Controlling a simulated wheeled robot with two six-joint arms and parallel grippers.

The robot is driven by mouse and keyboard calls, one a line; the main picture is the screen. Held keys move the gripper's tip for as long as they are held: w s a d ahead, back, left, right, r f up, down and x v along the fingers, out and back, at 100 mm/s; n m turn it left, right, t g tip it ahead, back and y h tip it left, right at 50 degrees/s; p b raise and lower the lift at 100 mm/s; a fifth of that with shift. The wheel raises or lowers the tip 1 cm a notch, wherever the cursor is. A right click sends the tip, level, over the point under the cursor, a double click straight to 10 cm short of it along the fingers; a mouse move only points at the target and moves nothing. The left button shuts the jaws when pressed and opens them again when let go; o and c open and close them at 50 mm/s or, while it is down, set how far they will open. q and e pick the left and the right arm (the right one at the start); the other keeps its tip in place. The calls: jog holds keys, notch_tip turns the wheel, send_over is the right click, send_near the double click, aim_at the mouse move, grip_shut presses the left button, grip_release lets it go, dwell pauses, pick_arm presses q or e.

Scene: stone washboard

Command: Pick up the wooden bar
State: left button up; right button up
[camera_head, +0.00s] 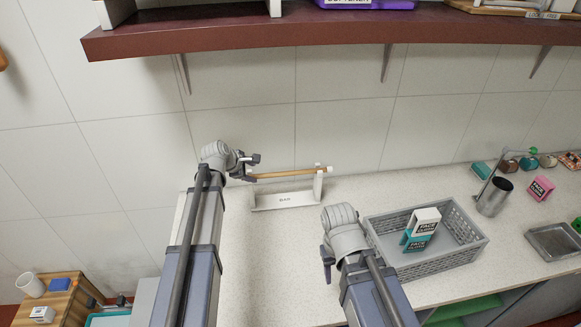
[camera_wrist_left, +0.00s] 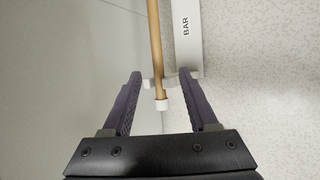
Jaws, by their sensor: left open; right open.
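The wooden bar (camera_head: 295,173) is a thin brown rod with white end caps, lying across a white stand (camera_head: 270,204) labelled BAR on the counter. In the left wrist view the bar (camera_wrist_left: 155,45) runs between the fingers of my left gripper (camera_wrist_left: 160,76), its white cap close to the palm. The fingers are spread, with a gap on both sides of the bar. In the head view my left gripper (camera_head: 254,168) is at the bar's left end. My right gripper (camera_head: 327,263) is over the counter in front of the stand, away from the bar; its fingers are partly hidden.
A grey basket (camera_head: 456,262) with face cloth boxes (camera_head: 424,221) stands right of my right gripper. A metal cup (camera_head: 493,197), a pink box (camera_head: 540,188) and a metal tray (camera_head: 556,243) are farther right. A dark red shelf (camera_head: 330,33) hangs on the tiled wall above.

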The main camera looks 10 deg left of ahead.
aim_at(262, 175)
pick_arm(q)
jog(key=b+x, duration=0.1)
jog(key=x, duration=0.1)
jog(key=b+x, duration=0.2)
jog(key=shift+w+r, duration=0.15)
jog(key=shift+w, duration=0.15)
jog(key=b+x, duration=0.3)
jog(key=x, duration=0.1)
pick_arm(e)
notch_tip(262, 175, down, 6)
jog(key=shift+w+d+f, duration=0.15)
jog(key=shift+w+d, duration=0.05)
jog(key=shift+w, duration=0.25)
pick_arm(q)
jog(key=shift+c, duration=0.5)
grip_shut()
